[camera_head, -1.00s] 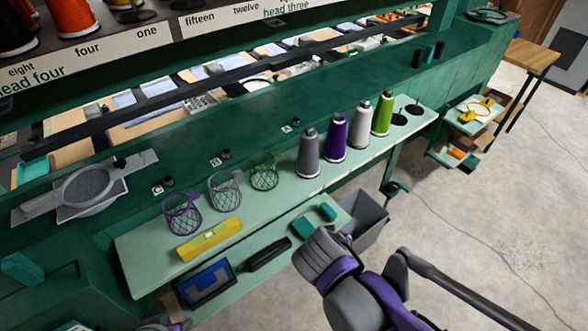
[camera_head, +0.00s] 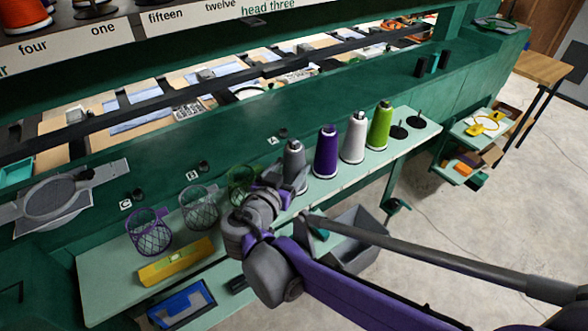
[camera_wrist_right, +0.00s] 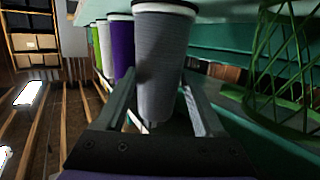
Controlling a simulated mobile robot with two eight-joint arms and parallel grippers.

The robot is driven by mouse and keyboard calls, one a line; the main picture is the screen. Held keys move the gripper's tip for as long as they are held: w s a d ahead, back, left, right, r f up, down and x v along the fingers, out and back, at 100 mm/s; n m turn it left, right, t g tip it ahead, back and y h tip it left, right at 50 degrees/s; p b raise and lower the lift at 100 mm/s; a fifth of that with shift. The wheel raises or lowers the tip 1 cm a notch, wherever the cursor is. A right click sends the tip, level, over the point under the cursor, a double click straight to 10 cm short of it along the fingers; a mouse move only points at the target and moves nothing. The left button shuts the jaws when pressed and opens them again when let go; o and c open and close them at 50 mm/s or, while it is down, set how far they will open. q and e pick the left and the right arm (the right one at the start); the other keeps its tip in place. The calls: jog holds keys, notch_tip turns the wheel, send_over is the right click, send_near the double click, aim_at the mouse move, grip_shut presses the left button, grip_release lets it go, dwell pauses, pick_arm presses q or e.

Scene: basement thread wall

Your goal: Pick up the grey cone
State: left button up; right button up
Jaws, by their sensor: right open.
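The grey cone (camera_head: 294,168) stands upright on the pale green shelf, at the left end of the row of thread cones. My right gripper (camera_head: 272,195) is beside it on its near left side and hides its lower part in the head view. In the right wrist view, where the scene appears upside down, the grey cone (camera_wrist_right: 163,55) fills the middle, between the lines of the two open fingers (camera_wrist_right: 158,95). I cannot tell whether either finger touches it. My left gripper is not in view.
Purple (camera_head: 326,152), white (camera_head: 354,138) and green (camera_head: 379,124) cones stand right of the grey one. A green wire basket (camera_head: 240,178) is close on the left, partly behind my right gripper. Further left are grey (camera_head: 199,208) and purple (camera_head: 150,236) baskets and a yellow level (camera_head: 176,262).

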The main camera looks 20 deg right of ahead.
jog(key=x, duration=0.5)
jog(key=shift+d+r, duration=0.15)
jog(key=shift+r, duration=0.05)
grip_shut()
